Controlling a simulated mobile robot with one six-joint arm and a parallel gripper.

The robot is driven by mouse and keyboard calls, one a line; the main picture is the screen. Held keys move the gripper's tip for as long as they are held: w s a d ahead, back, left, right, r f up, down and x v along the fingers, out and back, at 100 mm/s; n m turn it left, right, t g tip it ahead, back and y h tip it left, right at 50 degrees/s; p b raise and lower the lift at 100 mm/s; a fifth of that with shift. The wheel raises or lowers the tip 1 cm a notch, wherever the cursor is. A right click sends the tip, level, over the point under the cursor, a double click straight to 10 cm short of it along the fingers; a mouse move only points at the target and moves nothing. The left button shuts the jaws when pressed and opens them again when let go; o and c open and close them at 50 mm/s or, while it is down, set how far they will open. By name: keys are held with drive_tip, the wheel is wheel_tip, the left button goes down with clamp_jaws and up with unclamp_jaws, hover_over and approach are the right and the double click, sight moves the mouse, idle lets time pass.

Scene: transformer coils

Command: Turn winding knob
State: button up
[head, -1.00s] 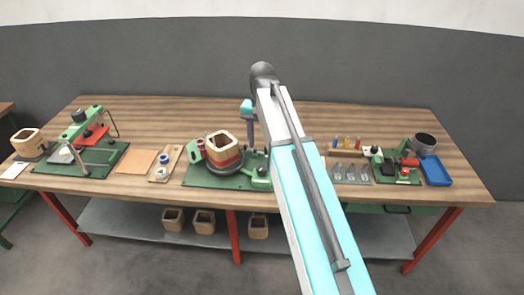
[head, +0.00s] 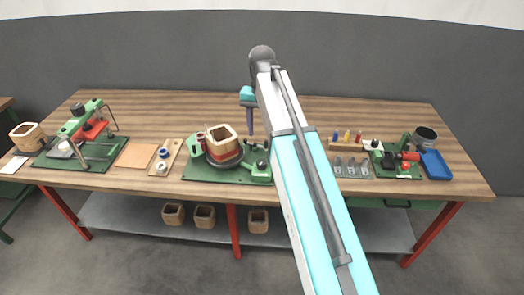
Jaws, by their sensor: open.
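The winding machine stands on a green base plate (head: 205,173) at the middle of the bench. It carries a wooden coil former (head: 222,138) with a red band on a dark round table. A green block with a small dark knob (head: 262,165) sits at the machine's right end. My gripper (head: 250,134) points down behind and above this block, apart from it as far as I can see. It looks narrow from here, with nothing visible in it. The gap between its fingers is too small to make out.
A green press with red parts (head: 91,131) stands at the left. A wooden tray (head: 165,158), a brown sheet (head: 136,155), a metal tool plate (head: 350,168), a red-and-green device (head: 405,158) and a blue tray (head: 435,165) share the bench. The bench's back strip is clear.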

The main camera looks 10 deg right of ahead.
sight(262, 162)
drive_tip(key=n+p, duration=0.9)
drive_tip(key=p, duration=0.1)
drive_tip(key=shift+s+n, duration=0.1)
drive_tip(key=shift+n, duration=0.2)
drive_tip(key=shift+f, duration=0.2)
drive_tip(key=shift+f+b, duration=4.45)
drive_tip(key=shift+f, duration=2.35)
drive_tip(key=c, duration=1)
